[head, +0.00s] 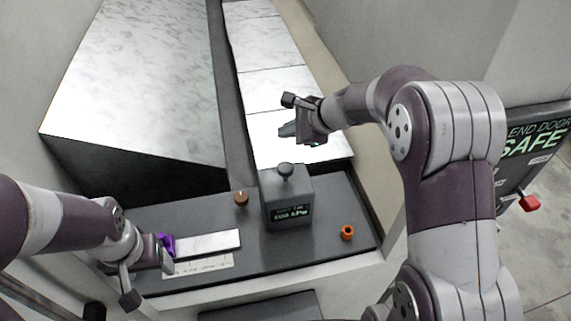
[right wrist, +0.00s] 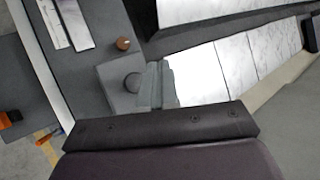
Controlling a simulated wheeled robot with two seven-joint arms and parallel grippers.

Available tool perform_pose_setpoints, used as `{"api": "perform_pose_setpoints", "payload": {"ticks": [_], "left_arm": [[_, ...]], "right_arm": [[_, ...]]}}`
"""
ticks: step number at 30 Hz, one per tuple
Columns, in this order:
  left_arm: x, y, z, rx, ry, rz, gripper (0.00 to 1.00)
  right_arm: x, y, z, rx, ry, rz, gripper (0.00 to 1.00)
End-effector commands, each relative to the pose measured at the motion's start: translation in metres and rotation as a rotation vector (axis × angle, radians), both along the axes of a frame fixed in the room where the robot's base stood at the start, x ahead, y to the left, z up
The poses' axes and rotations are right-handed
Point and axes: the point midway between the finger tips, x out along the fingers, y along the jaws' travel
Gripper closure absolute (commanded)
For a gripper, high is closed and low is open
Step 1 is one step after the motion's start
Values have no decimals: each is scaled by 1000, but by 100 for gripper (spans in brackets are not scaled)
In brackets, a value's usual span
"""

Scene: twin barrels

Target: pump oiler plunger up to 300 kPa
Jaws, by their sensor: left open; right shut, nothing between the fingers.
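The oiler is a dark grey box (head: 288,205) on the dark bench, with a round plunger knob (head: 285,170) on top. Its front display (head: 291,212) glows green, but the digits are too small to read surely. My right gripper (head: 287,130) is shut and empty, above and behind the knob in the head view. In the right wrist view the closed fingers (right wrist: 153,86) appear just right of the knob (right wrist: 133,82); I cannot tell the height gap. My left gripper (head: 160,262) is open at the bench's left end, beside a purple piece (head: 165,243).
A brown knob (head: 241,198) stands left of the oiler and an orange ring (head: 347,232) lies to its right. A pale plate (head: 207,243) lies near the left gripper. A large marbled block (head: 140,70) rises at back left. A sign (head: 535,140) reading "END DOOR SAFE" is at right.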

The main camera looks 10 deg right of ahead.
Motion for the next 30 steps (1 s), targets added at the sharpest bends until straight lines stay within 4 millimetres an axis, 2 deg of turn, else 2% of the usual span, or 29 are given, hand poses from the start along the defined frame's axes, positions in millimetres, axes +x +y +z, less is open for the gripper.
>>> {"api": "perform_pose_setpoints", "payload": {"ticks": [8,22,26,30], "left_arm": [[0,0,-11,0,0,0,29],[0,0,-67,0,0,0,29],[0,0,-75,0,0,0,29],[0,0,-75,0,0,0,29]], "right_arm": [[0,0,-13,1,0,-1,100],[0,0,-81,1,0,-1,100],[0,0,-89,0,-1,-1,100],[0,0,-89,0,-1,-1,100]]}}
